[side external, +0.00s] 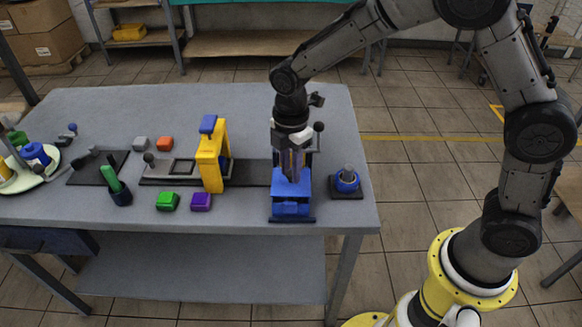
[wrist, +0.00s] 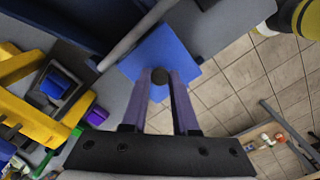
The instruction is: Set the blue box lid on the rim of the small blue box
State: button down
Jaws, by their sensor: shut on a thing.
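The blue box lid (side external: 291,185) is a flat blue plate, with a dark round knob in the wrist view (wrist: 170,45). My gripper (side external: 291,172) points down with its fingers shut on the knob; the fingertips also show in the wrist view (wrist: 160,80). The small blue box (side external: 292,208) stands on a dark base near the table's front edge. The lid is directly above the box in the side view. I cannot tell whether it touches the rim, as the lid and gripper hide the box opening.
A yellow press (side external: 211,160) stands left of the box, with green (side external: 167,201) and purple (side external: 201,201) blocks before it. A round blue part on a dark plate (side external: 346,182) stands close on the right. The back of the table is clear.

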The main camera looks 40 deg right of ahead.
jog(key=shift+f, duration=0.95)
dwell(0.9)
jog(key=c, duration=0.6)
grip_release()
jog(key=s+d+r+m+t, duration=0.1)
jog(key=s+d+r, duration=0.1)
jog(key=r, duration=0.8)
jog(key=s+d+r+t, duration=0.1)
jog(key=d+r, duration=0.1)
jog(key=r, duration=0.9)
jog(key=s+d+r+m+t, duration=0.2)
jog(key=s+d+r+m, duration=0.15)
jog(key=s, duration=0.55)
jog(key=s+d+f+m, duration=0.1)
jog(key=s+f+m, duration=0.2)
jog(key=s+m, duration=0.2)
jog(key=s+d+f+m+t, duration=0.1)
jog(key=s+d+f+m, duration=0.1)
jog(key=s+f+m, duration=0.2)
jog(key=s+m, duration=0.2)
jog(key=m, duration=0.2)
jog(key=shift+s+d+t, duration=0.15)
jog(key=shift+d+t, duration=0.1)
jog(key=shift+t, duration=0.05)
